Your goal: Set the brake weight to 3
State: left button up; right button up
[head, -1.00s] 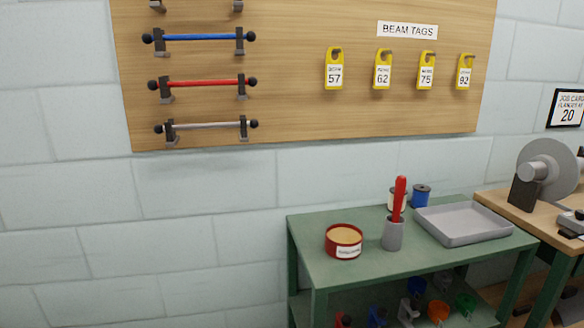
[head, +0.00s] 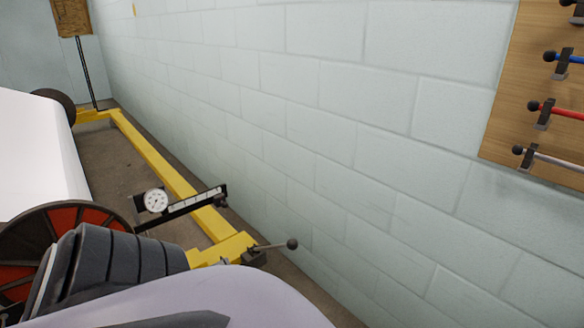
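A dark brake lever arm with a pale marked scale (head: 194,201) sticks out up and to the right beside the yellow frame. A small dark block, possibly the brake weight (head: 219,197), sits near the arm's right end; its scale number is too small to read. A round white dial gauge (head: 156,200) is at the arm's left part. A ball-ended handle (head: 275,246) stands out from the yellow frame nearer to me. Neither of my grippers is in view; part of my own arm appears to cover the bottom left.
A yellow floor frame (head: 160,160) runs back along the block wall. A red and dark wheel (head: 60,240) and a large white roll (head: 35,150) are at left. A wooden board with coloured rods (head: 510,115) hangs at right. Bare floor shows between roll and frame.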

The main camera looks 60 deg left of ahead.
aim_at(220, 200)
jog(key=u, duration=2.45)
jog(key=i+j+u, duration=0.1)
jog(key=i, duration=0.55)
jog(key=i+j+u, duration=0.1)
jog(key=i+j, duration=0.15)
jog(key=i, duration=0.45)
jog(key=i+j+u, duration=0.1)
jog(key=i, duration=0.55)
